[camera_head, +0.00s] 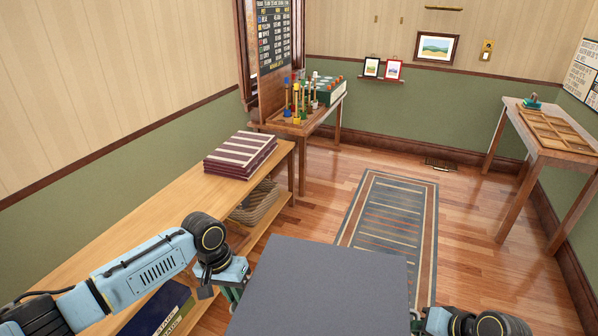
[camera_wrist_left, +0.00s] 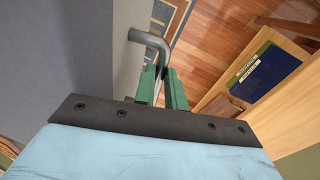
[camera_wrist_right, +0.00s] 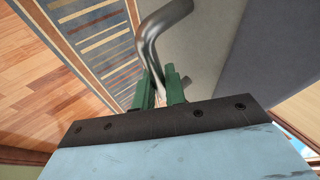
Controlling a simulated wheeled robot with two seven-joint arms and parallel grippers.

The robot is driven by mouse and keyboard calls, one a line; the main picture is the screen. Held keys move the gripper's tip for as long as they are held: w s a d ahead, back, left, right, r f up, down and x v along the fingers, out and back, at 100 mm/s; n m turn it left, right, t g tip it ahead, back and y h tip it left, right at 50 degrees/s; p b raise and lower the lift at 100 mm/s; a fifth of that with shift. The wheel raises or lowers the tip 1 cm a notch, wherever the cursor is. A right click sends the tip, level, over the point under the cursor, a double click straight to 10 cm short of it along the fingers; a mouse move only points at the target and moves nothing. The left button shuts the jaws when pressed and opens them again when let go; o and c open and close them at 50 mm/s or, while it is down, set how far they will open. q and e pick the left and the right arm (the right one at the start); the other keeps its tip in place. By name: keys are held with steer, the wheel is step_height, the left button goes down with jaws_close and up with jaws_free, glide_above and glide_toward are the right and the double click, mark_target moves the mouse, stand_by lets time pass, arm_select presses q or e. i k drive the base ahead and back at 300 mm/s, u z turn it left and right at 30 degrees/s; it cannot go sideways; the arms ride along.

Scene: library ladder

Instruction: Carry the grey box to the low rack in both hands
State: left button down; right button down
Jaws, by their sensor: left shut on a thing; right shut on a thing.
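The grey box (camera_head: 320,290) is in front of me at the bottom of the head view, its flat top level-looking. My left gripper (camera_head: 236,291) is at its left side. In the left wrist view, its green fingers (camera_wrist_left: 162,88) are shut on a bent metal handle (camera_wrist_left: 150,42) of the box. My right gripper (camera_head: 416,320) is at the box's right side, partly cut off by the frame edge. In the right wrist view, its fingers (camera_wrist_right: 160,90) are shut on the other handle (camera_wrist_right: 155,35). A low wooden rack (camera_head: 130,225) runs along the left wall. The box's underside is hidden.
Striped maroon things (camera_head: 241,155) lie stacked on the rack's top, a basket (camera_head: 256,203) and a dark blue box (camera_head: 158,308) on its lower shelf. A table (camera_head: 322,118) stands beyond, another (camera_head: 548,140) at right. A striped rug (camera_head: 392,220) covers open floor ahead.

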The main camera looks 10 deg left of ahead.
mark_target(151, 234)
steer(key=u, duration=0.1)
steer(key=i, duration=1.7)
steer(key=u, duration=0.85)
steer(key=i, duration=0.65)
steer(key=u, duration=1.15)
steer(key=i, duration=0.9)
steer(key=u, duration=0.6)
